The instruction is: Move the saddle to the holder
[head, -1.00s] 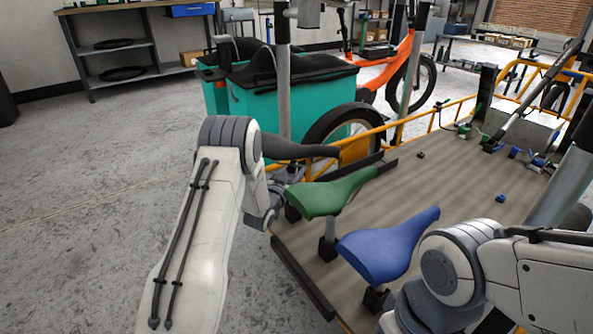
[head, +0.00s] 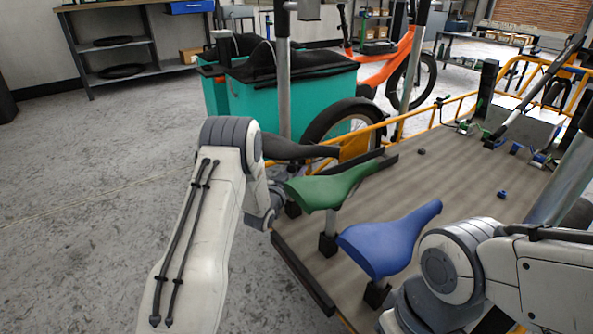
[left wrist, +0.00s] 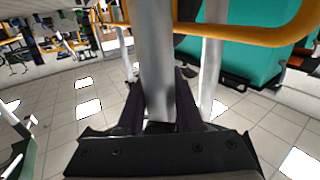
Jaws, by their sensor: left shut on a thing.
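A black saddle (head: 300,149) is level behind my left wrist in the head view, near the far left edge of the wooden deck (head: 420,176). My left gripper (left wrist: 160,105) is shut on its silver post (left wrist: 154,55), which stands between the dark fingers in the left wrist view. A green saddle (head: 335,187) and a blue saddle (head: 390,242) stand upright on posts in black holders (head: 327,245) on the deck. A dark block (head: 293,209) shows partly under the green saddle's rear; I cannot tell if it is an empty holder. My right gripper is out of view.
An orange rail (head: 410,126) runs along the deck's far side. A teal cargo box (head: 290,98) and a wheel (head: 340,122) stand beyond it. Upright grey poles (head: 283,75) rise nearby. Small loose parts (head: 503,194) lie on the deck. Floor at left is clear.

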